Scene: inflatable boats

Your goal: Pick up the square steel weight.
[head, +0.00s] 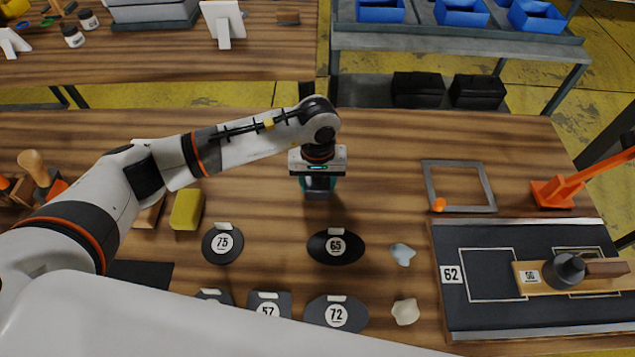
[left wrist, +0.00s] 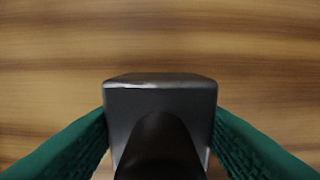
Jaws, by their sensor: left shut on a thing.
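The square steel weight (head: 317,195) is a dark grey block with rounded edges, mostly hidden under my left gripper (head: 318,185) in the head view. In the left wrist view the weight (left wrist: 135,101) shows its flat top edge and a dark rounded knob. The green fingers of my left gripper (left wrist: 160,140) press on its left and right sides. The gripper is shut on it and points down over the wooden table. I cannot tell whether the weight touches the table. My right gripper is not in view.
Dark pads labelled 75 (head: 222,243), 65 (head: 336,246) and 72 (head: 336,313) lie in front. A grey square frame (head: 428,185) and a black board (head: 480,325) are on the right. A yellow block (head: 187,210) lies left. Wood around the gripper is bare.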

